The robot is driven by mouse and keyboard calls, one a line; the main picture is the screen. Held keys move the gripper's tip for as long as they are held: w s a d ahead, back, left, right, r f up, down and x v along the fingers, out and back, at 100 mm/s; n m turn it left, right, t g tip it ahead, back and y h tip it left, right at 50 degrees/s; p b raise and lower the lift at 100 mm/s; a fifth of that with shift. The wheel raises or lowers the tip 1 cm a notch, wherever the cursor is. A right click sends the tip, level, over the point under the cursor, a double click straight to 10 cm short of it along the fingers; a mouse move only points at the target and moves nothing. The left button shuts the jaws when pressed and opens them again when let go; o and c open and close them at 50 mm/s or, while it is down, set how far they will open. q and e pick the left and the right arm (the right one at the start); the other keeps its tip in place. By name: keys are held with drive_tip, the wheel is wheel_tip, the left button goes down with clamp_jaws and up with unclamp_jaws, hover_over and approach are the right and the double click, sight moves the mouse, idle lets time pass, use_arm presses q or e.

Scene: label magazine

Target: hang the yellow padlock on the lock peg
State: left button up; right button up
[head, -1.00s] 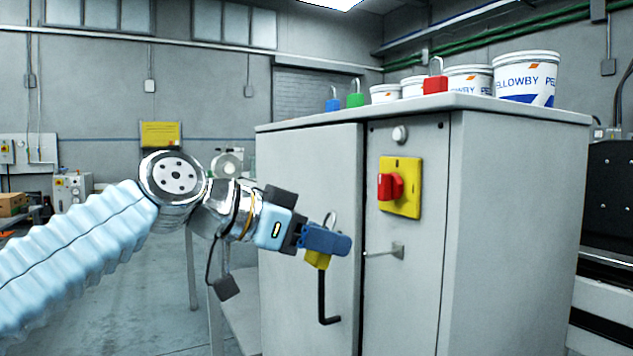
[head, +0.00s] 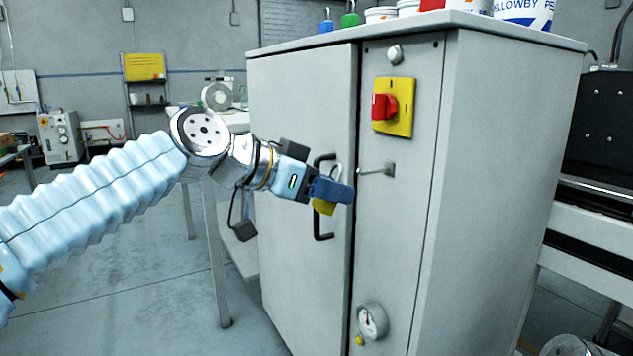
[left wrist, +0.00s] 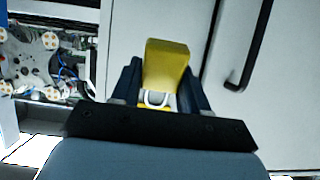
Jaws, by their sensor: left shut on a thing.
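My left gripper (head: 332,190) is shut on the yellow padlock (head: 323,207), in front of the cabinet door. The padlock's body shows below the blue fingers and its shackle rises above them in the head view. In the left wrist view the yellow padlock (left wrist: 167,65) sits between the two fingers (left wrist: 165,85). The lock peg (head: 376,170) sticks out from the cabinet's front panel, below the red switch. It is to the right of and slightly above the gripper, with a gap between them. My right gripper is not in view.
The grey cabinet (head: 480,150) has a black door handle (head: 318,225) behind the padlock. A red switch on a yellow plate (head: 394,107) is above the peg, and a gauge (head: 372,321) is below it. Blue (head: 326,24) and green (head: 350,18) padlocks stand on top.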

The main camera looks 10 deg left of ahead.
use_arm(q)
drive_tip(key=shift+r+p+x, duration=0.25)
drive_tip(key=shift+p+x, duration=0.2)
drive_tip(key=shift+x, duration=0.95)
drive_tip(key=shift+r+p+x, duration=0.25)
drive_tip(key=shift+p+x, duration=0.15)
drive_tip(key=shift+x, duration=1)
drive_tip(key=shift+w+d, duration=0.15)
drive_tip(key=shift+d, duration=0.05)
drive_tip(key=o, duration=1.2)
